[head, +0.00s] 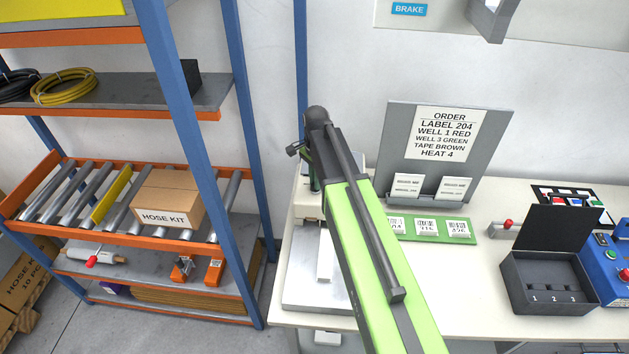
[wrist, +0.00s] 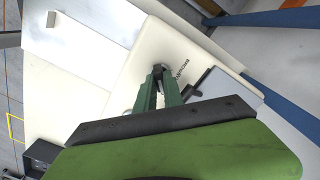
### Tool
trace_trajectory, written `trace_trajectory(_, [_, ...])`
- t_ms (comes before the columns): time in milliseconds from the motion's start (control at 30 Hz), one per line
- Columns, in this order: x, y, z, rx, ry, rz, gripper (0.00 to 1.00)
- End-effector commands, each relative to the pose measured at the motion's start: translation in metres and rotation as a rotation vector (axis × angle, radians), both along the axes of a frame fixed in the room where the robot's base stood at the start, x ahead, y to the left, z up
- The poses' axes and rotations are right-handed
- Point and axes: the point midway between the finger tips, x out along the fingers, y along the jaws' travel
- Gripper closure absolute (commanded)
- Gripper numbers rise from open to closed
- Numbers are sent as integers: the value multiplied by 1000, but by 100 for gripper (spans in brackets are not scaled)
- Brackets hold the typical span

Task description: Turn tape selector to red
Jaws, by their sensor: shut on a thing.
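The tape selector is a small dark knob (wrist: 160,73) on the cream face of a machine (wrist: 135,88) in the wrist view. My gripper (wrist: 159,84) has its two green fingers closed around the knob, which is largely hidden between them. Small dark lettering (wrist: 181,70) is printed on the cream face just right of the fingertips; it is too small and turned to read surely. In the head view the cream machine (head: 308,206) stands at the table's left end, and my arm hides the knob and most of the gripper.
An order board (head: 391,134) behind the table lists "TAPE BROWN". A green tray (head: 446,239) of white labels, a black box (head: 547,284) and a blue box (head: 606,262) stand to the right. A blue-posted shelf (head: 176,110) stands close on the left.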

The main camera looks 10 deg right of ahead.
Motion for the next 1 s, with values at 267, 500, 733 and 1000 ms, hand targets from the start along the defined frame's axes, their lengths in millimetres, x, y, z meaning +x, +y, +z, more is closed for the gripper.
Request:
trace_trajectory(267, [1,1,0,3,-2,0,66])
trace_trajectory(500, [0,0,1,2,-1,0,66])
trace_trajectory(733, [0,0,25,1,0,0,66])
trace_trajectory(1000, [1,0,85,2,-1,0,66])
